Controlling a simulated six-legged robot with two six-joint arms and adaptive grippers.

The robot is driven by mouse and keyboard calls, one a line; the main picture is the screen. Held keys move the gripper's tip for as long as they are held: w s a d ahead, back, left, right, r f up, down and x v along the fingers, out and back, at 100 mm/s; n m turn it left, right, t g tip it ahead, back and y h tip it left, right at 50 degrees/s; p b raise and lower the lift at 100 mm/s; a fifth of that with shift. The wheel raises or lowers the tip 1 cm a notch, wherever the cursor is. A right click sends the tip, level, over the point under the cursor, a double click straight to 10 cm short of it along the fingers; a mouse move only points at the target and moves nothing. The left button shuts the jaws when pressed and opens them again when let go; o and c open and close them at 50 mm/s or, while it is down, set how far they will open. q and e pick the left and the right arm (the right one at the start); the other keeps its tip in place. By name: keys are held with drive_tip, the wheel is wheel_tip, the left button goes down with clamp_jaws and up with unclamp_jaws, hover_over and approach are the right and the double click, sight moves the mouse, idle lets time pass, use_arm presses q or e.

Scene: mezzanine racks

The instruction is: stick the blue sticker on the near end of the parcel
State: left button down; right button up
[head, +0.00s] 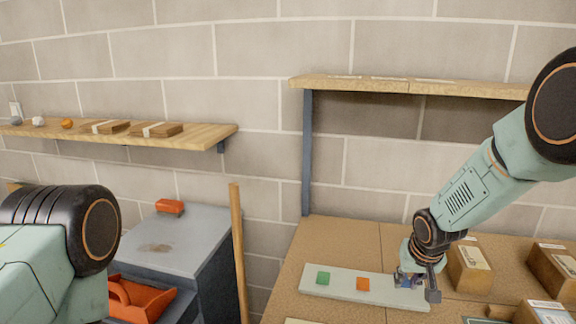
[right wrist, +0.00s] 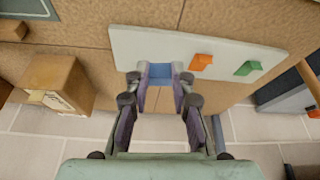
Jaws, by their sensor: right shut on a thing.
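The blue sticker (right wrist: 160,72) shows between the fingertips of my right gripper (right wrist: 160,85) in the right wrist view. The gripper is shut on it at the white strip (right wrist: 125,42). In the head view my right gripper (head: 412,282) is over the right end of this strip (head: 333,285) and mostly hides the blue sticker. Brown cardboard boxes with pale labels stand to its right: one close by (head: 470,270), one farther right (head: 552,272), one at the lower right edge (head: 540,313). I cannot tell which is the parcel. My left gripper is out of view.
A green sticker (head: 323,278) and an orange sticker (head: 363,284) are on the strip. A shelf (head: 430,85) hangs above the brown table (head: 345,240). A grey cabinet (head: 180,240), an orange bin (head: 140,300) and a wooden pole (head: 238,250) stand left.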

drive_tip(key=s+a+r+n+b, duration=0.1)
drive_tip(key=s+a+r+b, duration=0.2)
drive_tip(key=s+a+b, duration=0.6)
drive_tip(key=a+b, duration=0.1)
drive_tip(key=b, duration=0.3)
drive_tip(key=shift+a+r+n+y, duration=0.15)
drive_tip(key=shift+r+n+y, duration=0.15)
drive_tip(key=shift+r, duration=0.05)
idle(0.4)
